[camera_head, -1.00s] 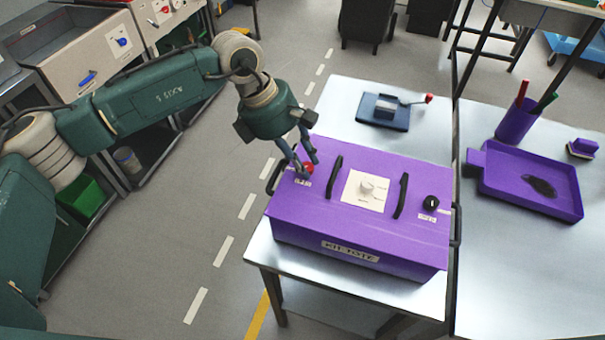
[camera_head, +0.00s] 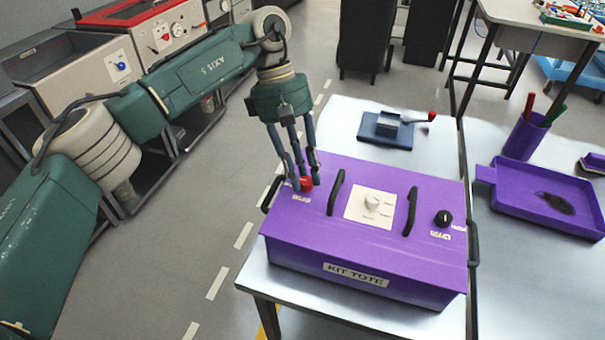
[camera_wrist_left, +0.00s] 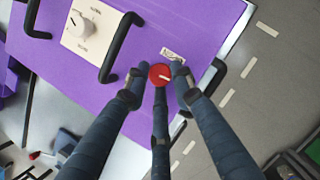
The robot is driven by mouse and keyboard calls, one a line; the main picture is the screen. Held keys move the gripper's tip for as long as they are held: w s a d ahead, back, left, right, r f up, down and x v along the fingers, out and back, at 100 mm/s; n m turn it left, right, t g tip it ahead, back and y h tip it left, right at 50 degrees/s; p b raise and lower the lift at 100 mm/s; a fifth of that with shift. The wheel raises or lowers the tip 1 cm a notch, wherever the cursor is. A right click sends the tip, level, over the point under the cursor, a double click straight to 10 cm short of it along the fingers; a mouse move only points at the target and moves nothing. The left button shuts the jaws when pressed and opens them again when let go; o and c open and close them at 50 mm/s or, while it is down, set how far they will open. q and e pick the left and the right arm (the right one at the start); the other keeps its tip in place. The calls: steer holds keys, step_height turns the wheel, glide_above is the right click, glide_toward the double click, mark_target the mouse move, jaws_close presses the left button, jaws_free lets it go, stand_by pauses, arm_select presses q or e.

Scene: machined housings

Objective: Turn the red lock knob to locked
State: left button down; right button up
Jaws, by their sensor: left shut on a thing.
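The red lock knob (camera_head: 304,184) sits on the left end of the purple kit tote's lid (camera_head: 330,220). A white label lies just in front of it. My left gripper (camera_head: 303,183) reaches down from above with its fingers closed around the knob. In the left wrist view the red knob (camera_wrist_left: 160,75) lies between the fingertips, and a light pointer line on its top points right and slightly down. A white label (camera_wrist_left: 172,54) is beside it; its text is too small to read. My right gripper is not in view.
The lid also carries two black handles (camera_head: 336,192), a white dial (camera_head: 372,202) and a black knob (camera_head: 443,217). Behind the tote is a blue fixture with a red-tipped lever (camera_head: 385,127). A purple tray (camera_head: 500,205) and pen cup (camera_head: 522,140) stand on the right table.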

arm_select(q)
steer(key=shift+m, duration=0.6)
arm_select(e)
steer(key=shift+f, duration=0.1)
arm_select(q)
steer(key=shift+y, duration=0.3)
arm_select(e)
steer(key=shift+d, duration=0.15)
arm_select(q)
steer(key=c, duration=1.8)
jaws_free()
steer(key=shift+o, duration=0.2)
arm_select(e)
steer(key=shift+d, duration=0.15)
arm_select(q)
steer(key=v, duration=1.2)
steer(key=shift+w, duration=0.15)
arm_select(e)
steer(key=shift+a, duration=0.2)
